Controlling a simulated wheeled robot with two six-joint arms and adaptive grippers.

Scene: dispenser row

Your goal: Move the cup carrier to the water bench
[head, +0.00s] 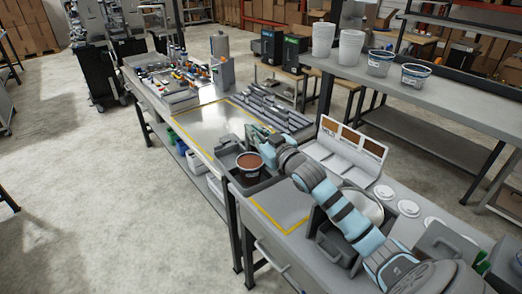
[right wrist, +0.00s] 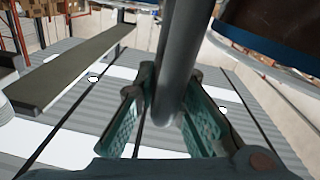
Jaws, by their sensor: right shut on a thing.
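The cup carrier is a dark grey tray (head: 266,184) in the middle of the head view, at the front edge of the benches. It holds a cup with brown contents (head: 249,163). My right gripper (head: 262,140) is at the carrier's far side, shut on its handle. In the right wrist view the grey handle bar (right wrist: 180,65) stands between the fingers, with part of the cup (right wrist: 275,30) at the upper right. Whether the carrier rests or hangs just above the surface cannot be told. No label marks the water bench. My left gripper is out of view.
A bare, yellow-lined bench area (head: 205,125) lies left of the carrier; another yellow-lined area (head: 285,210) lies in front. Grey strips (head: 275,108) lie behind. Tubs (head: 412,75) sit on a raised shelf. Bottles crowd the far bench end.

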